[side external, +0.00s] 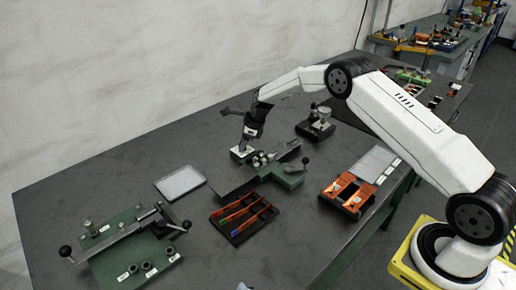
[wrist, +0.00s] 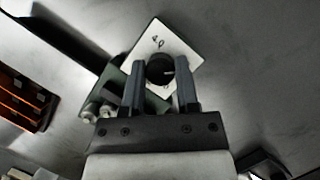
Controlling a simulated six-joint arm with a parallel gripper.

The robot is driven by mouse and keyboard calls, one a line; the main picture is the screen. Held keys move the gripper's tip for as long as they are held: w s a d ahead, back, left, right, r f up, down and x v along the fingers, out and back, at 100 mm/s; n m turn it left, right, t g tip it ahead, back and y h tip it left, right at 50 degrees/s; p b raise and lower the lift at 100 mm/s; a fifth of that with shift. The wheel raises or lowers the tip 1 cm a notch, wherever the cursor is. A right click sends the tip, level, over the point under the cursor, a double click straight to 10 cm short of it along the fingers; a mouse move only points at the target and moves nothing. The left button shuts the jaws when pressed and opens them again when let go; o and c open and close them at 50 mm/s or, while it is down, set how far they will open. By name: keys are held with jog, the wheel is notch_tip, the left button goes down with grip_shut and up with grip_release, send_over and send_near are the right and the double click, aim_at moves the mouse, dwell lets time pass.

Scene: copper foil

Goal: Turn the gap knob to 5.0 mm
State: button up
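The gap knob (wrist: 160,69) is a dark round knob on a white dial plate (wrist: 178,41) with small dark marks, in the upper middle of the wrist view. A light pointer line shows on the knob; the value it points to is too small to read. My gripper (wrist: 160,82) has its two fingers either side of the knob, apart, with a visible space at least on the right. In the side view my gripper (side external: 243,148) points down over the white plate (side external: 240,154) at the back of the green rolling device (side external: 284,174); the knob there is hidden or too small to tell.
A black tray with coloured-tipped tools (side external: 243,218) lies in front. A pale tray (side external: 180,182) and a green fixture with levers (side external: 130,245) are to the left.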

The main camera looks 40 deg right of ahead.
jog(key=shift+n, duration=0.4)
grip_shut()
jog(key=n, duration=0.2)
jog(key=n+g+y, duration=0.1)
jog(key=n, duration=0.1)
jog(key=shift+w+g, duration=0.1)
jog(key=shift+g, duration=0.2)
jog(key=shift+n+g, duration=0.5)
jog(key=shift+n, duration=0.7)
jog(key=shift+n+g, duration=0.4)
jog(key=shift+n, duration=0.7)
jog(key=o, duration=1)
grip_release()
jog(key=shift+r, duration=0.1)
jog(key=shift+v, duration=3.8)
